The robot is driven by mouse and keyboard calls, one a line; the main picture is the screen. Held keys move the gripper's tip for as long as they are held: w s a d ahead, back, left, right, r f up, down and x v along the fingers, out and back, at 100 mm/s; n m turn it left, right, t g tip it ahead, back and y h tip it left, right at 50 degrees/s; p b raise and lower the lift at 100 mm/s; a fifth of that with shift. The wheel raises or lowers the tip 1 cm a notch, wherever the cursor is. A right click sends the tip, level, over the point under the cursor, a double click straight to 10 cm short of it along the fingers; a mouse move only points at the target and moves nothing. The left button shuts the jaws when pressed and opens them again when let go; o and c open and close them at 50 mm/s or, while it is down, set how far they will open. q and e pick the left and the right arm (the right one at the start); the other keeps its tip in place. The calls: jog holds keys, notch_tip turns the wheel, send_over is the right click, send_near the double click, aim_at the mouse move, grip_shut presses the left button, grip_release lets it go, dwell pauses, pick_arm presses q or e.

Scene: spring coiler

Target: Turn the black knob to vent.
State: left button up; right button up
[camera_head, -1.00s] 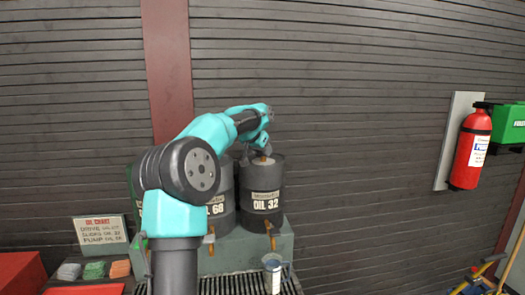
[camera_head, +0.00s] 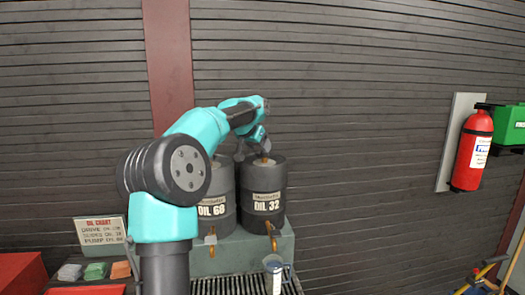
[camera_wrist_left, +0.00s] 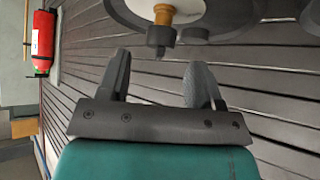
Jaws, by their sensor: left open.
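The OIL 32 drum (camera_head: 265,205) stands upright with a brass fitting (camera_head: 264,161) on its top. In the left wrist view, the brass fitting (camera_wrist_left: 163,15) stands on the pale drum top, with a dark knob (camera_wrist_left: 161,38) at its near end. I take this to be the black knob; any marking for vent cannot be read. My left gripper (camera_wrist_left: 158,70) is open and empty, its two fingers apart and pointing toward the knob, with a gap between. In the head view my left gripper (camera_head: 249,147) is above the drums, partly hidden by its wrist. My right gripper is not in view.
The OIL 68 drum (camera_head: 217,197) stands close on the left, partly behind my arm. Brass taps hang below both drums over a grate (camera_head: 225,286). A small can (camera_head: 274,277) stands there. A fire extinguisher (camera_head: 471,150) hangs on the right wall.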

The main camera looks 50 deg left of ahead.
pick_arm(q)
jog(key=v, duration=1.3)
jog(key=shift+s, duration=0.15)
jog(key=shift+d+r, duration=0.1)
jog(key=shift+r, duration=0.05)
